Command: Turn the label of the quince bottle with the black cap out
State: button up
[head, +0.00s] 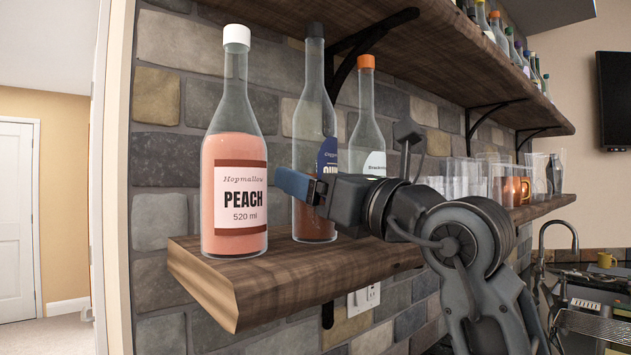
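The quince bottle (311,125) with the black cap stands upright on the lower wooden shelf (290,280), second from the left. It is clear glass with a little reddish-brown liquid at the bottom. My gripper (302,188) reaches in from the right, with a blue finger pointing left across the front of the bottle at lower label height. It hides part of the bottle and label. I cannot tell whether it touches the glass or how far its fingers are apart.
A peach bottle (235,150) with a white cap stands close on the left, label outward. An orange-capped bottle (366,115) stands close on the right. Several glasses (470,178) stand farther along the shelf. An upper shelf (440,65) overhangs; a stone wall (160,155) is behind.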

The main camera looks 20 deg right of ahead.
jog(key=shift+y, duration=0.3)
jog(key=shift+w+d+f+n+g+y+b, duration=0.15)
jog(key=shift+n+g+y+b, duration=0.4)
jog(key=shift+n+y, duration=0.35)
jog(key=shift+n+g+y+b, duration=0.3)
jog(key=shift+n+g+y, duration=0.5)
jog(key=shift+y, duration=0.5)
jog(key=shift+r, duration=0.2)
jog(key=c, duration=0.8)
jog(key=shift+a+p, duration=0.2)
jog(key=shift+p, duration=0.15)
jog(key=shift+m+t+h+p, duration=0.45)
jog(key=shift+m+h+p, duration=0.15)
jog(key=shift+h+p, duration=0.1)
